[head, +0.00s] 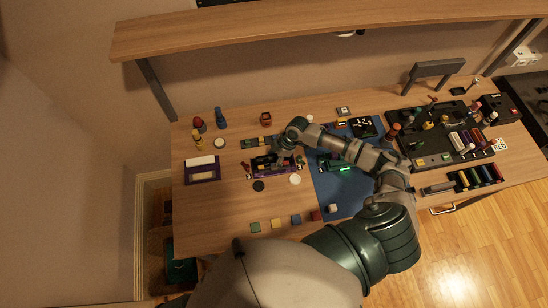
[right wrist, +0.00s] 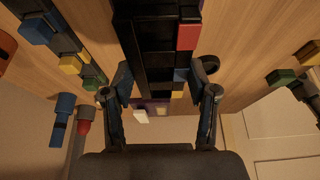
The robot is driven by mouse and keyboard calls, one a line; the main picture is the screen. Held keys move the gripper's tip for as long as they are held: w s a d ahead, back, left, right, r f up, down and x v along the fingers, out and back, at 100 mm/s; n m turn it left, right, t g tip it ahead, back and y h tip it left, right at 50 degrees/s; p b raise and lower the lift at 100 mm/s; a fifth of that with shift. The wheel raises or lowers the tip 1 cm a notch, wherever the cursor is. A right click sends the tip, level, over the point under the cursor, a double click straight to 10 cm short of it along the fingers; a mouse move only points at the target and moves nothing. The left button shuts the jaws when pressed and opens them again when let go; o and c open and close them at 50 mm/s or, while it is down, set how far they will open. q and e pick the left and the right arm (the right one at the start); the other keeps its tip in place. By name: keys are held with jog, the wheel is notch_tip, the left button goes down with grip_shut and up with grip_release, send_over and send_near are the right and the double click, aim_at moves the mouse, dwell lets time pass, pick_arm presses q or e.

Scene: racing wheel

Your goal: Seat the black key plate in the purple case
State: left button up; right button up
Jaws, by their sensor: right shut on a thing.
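My right gripper (head: 279,153) reaches down from the right over the left part of the table. In the right wrist view its two fingers (right wrist: 157,95) close on the sides of a black key plate (right wrist: 153,50) with red, blue and yellow keys. A dark, purple-edged piece (head: 272,168), which looks like the purple case, is under the gripper in the head view. The gripper partly covers it, and I cannot tell whether plate and case touch. A small purple patch (right wrist: 152,103) shows beyond the plate in the right wrist view. My left gripper is not in view.
A purple frame with a white piece (head: 202,169) lies to the left. A black disc (head: 259,186) and a white disc (head: 295,180) lie in front. A blue mat (head: 330,203) and a black tray (head: 438,135) with several parts are to the right. The table's front left is mostly clear.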

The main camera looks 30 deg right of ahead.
jog(key=shift+d, duration=0.3)
jog(key=shift+a, duration=0.25)
jog(key=shift+d+p, duration=0.25)
jog(key=shift+p, duration=0.2)
dwell(0.3)
jog(key=shift+a, duration=0.2)
dwell(0.4)
jog(key=shift+f+b, duration=0.55)
jog(key=shift+f, duration=0.6)
jog(key=o, duration=1.3)
jog(key=shift+s, duration=0.1)
jog(key=v, duration=1.2)
jog(key=shift+d, duration=0.2)
